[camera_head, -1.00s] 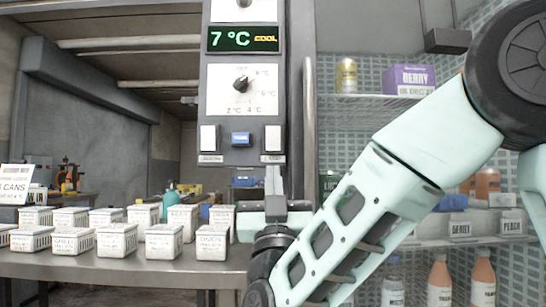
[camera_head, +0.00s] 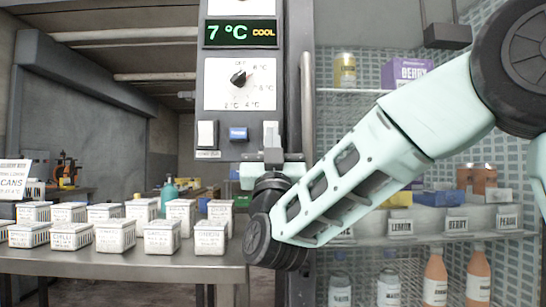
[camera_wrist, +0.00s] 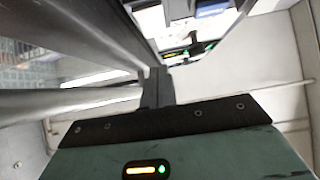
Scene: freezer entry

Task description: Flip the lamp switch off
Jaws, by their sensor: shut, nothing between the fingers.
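The control panel (camera_head: 291,85) shows a left white rocker switch (camera_head: 207,134), a blue button (camera_head: 238,133) and a right white rocker switch (camera_head: 271,131) in a row. The small labels are too small to read, so I cannot tell which is the lamp switch. My gripper (camera_head: 273,155) is shut and empty, its tips at the lower edge of the right rocker. It hides that rocker's label; contact cannot be told. In the wrist view, the shut fingers (camera_wrist: 156,88) point toward the panel, which is partly seen at the top.
Above the switches are a temperature dial (camera_head: 239,78) and a display (camera_head: 240,33) reading 7 °C COOL. A vertical handle (camera_head: 307,105) stands right of the panel. White boxes stand on a metal table (camera_head: 120,262) at left; stocked shelves (camera_head: 440,238) are at right.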

